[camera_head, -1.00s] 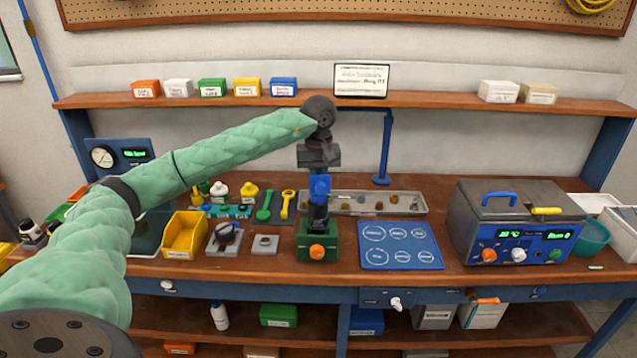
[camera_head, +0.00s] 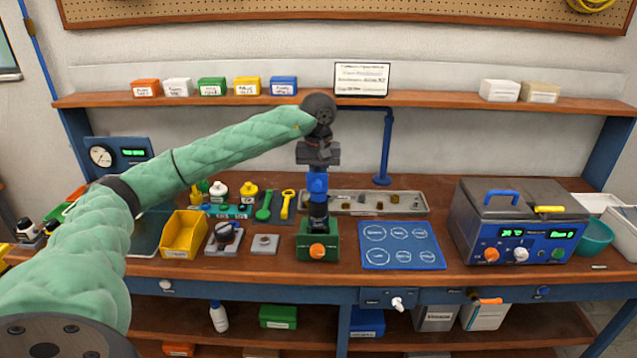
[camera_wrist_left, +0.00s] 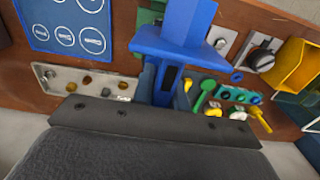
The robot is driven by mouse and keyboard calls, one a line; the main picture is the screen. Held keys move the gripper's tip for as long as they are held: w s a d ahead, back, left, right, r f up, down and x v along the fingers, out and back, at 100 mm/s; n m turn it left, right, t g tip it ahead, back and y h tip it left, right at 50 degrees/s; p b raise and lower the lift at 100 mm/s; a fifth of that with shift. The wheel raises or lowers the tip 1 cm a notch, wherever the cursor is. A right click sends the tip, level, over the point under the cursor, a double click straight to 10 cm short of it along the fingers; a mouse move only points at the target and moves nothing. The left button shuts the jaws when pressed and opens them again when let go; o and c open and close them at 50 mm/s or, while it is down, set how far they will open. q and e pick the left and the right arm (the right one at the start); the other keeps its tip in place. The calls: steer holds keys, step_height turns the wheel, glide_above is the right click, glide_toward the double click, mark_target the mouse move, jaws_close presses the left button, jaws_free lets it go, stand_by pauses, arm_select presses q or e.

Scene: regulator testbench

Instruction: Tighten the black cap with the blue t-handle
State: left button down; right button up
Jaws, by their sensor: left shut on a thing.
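My left gripper (camera_head: 318,160) points down over the green vise-like base (camera_head: 305,246) with the orange knob. It is shut on the blue t-handle (camera_head: 317,183), which stands upright above the base. Dark parts at the foot of the tool (camera_head: 319,212) sit on top of the base, and I cannot clearly separate the black cap from them. In the left wrist view the blue t-handle (camera_wrist_left: 175,50) fills the middle between the fingers and hides what is under it. My right gripper does not show.
A grey tray (camera_head: 430,208) with small parts lies behind the base.

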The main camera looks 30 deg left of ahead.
arm_select(q)
steer(key=shift+a+m+b, duration=0.15)
steer(key=shift+m+b, duration=1.95)
steer(key=shift+b, duration=0.05)
stand_by(1.0)
steer(key=shift+m+b, duration=0.35)
steer(key=shift+m, duration=0.05)
stand_by(0.4)
steer(key=shift+m+b, duration=0.3)
steer(key=shift+a+m+b, duration=0.15)
steer(key=shift+m+b, duration=1.05)
steer(key=shift+m, duration=0.3)
stand_by(0.3)
stand_by(0.7)
steer(key=shift+r+p, duration=0.35)
steer(key=shift+r, duration=1.05)
